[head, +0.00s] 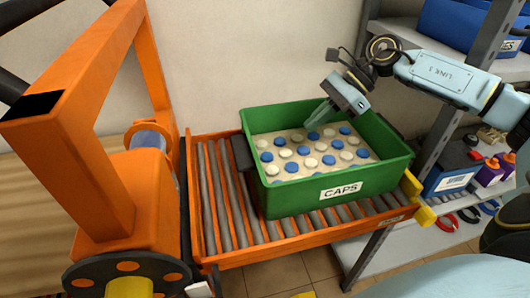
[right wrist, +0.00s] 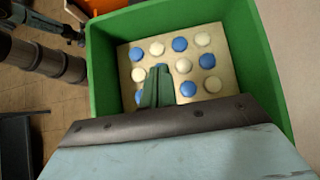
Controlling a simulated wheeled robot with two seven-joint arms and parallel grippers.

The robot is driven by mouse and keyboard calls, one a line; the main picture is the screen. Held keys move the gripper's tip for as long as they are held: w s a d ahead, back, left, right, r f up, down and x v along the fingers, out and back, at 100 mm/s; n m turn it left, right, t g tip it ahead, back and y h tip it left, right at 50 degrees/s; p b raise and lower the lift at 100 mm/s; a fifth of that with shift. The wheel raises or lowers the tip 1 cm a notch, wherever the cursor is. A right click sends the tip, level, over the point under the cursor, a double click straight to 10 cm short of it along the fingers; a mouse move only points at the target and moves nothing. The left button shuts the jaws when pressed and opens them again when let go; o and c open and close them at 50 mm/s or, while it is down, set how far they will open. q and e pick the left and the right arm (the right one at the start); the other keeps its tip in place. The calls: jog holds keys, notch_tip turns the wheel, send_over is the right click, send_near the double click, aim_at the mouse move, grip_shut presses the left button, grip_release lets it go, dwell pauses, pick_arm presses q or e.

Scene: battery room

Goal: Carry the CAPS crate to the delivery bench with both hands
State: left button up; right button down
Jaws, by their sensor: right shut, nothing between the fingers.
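The green CAPS crate (head: 295,194) sits on an orange-framed roller conveyor (head: 285,252), its white label facing me. Inside it, blue and cream caps stand in rows on a pale insert. My right gripper (head: 318,113) reaches in from the right, over the crate's open top; its fingers are shut and empty. In the right wrist view the shut fingers (right wrist: 160,72) point over the caps, inside the outline of the crate's walls (right wrist: 103,75). I cannot tell whether they touch anything. My left gripper is not in view. I cannot identify the delivery bench.
A large orange machine frame (head: 97,190) stands close on the left. A grey shelf rack (head: 440,150) stands on the right, with a blue bin (head: 462,28), a blue box (head: 447,181) and tools. A yellow stop (head: 425,216) is at the conveyor's right end. Bare rollers lie left of the crate.

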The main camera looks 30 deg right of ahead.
jog(key=a, duration=0.1)
send_near(267, 170)
jog(key=a, duration=0.2)
jog(key=a+f, duration=0.1)
jog(key=shift+w+f, duration=0.1)
jog(key=shift+w, duration=0.2)
jog(key=shift+w+a+p, duration=0.15)
jog(key=shift+w+a, duration=0.05)
jog(key=shift+a, duration=0.4)
jog(key=shift+w+a+p, duration=0.15)
jog(key=shift+w+a, duration=0.05)
jog(key=shift+a, duration=0.4)
jog(key=shift+w+a, duration=0.2)
jog(key=shift+a, duration=0.35)
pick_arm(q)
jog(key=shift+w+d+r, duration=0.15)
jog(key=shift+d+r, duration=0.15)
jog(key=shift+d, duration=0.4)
pick_arm(e)
jog(key=shift+a, duration=0.1)
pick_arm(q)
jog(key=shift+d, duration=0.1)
pick_arm(e)
jog(key=shift+a, duration=0.1)
